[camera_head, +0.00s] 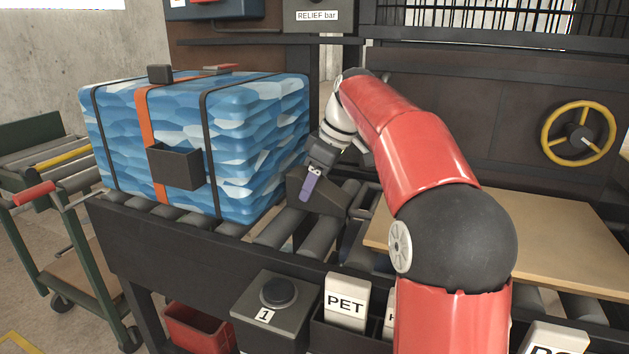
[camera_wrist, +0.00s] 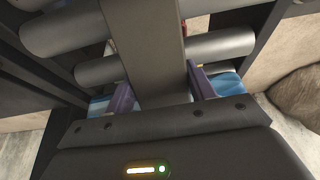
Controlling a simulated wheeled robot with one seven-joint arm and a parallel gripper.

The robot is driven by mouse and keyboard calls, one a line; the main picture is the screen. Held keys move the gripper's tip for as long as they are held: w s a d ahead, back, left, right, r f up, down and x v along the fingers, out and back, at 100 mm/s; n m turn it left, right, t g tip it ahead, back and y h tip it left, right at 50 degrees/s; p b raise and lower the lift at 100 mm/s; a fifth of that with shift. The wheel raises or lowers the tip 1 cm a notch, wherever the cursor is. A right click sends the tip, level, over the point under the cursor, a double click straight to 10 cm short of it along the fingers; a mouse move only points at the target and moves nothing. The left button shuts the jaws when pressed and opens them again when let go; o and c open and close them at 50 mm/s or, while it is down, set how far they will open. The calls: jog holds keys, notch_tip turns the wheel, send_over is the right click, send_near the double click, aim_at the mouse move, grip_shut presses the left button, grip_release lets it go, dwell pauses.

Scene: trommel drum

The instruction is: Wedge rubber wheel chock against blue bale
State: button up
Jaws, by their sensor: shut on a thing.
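The blue bale (camera_head: 262,125) is a large wavy-patterned block with dark straps and an orange band, resting on the roller conveyor at left. My gripper (camera_head: 311,184), with purple fingers, is just right of the bale's lower right side. It is shut on the dark rubber wheel chock (camera_head: 328,198), which is low over the rollers. In the wrist view the chock (camera_wrist: 148,45) runs between the two fingers (camera_wrist: 160,85). Small blue patches of the bale (camera_wrist: 98,106) show beside the fingers. I cannot tell whether the chock touches the bale or the rollers.
A tan board (camera_head: 545,225) lies at right. A yellow handwheel (camera_head: 545,132) is at back right.

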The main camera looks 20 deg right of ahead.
jog(key=o, duration=1.3)
jog(key=shift+o, duration=0.2)
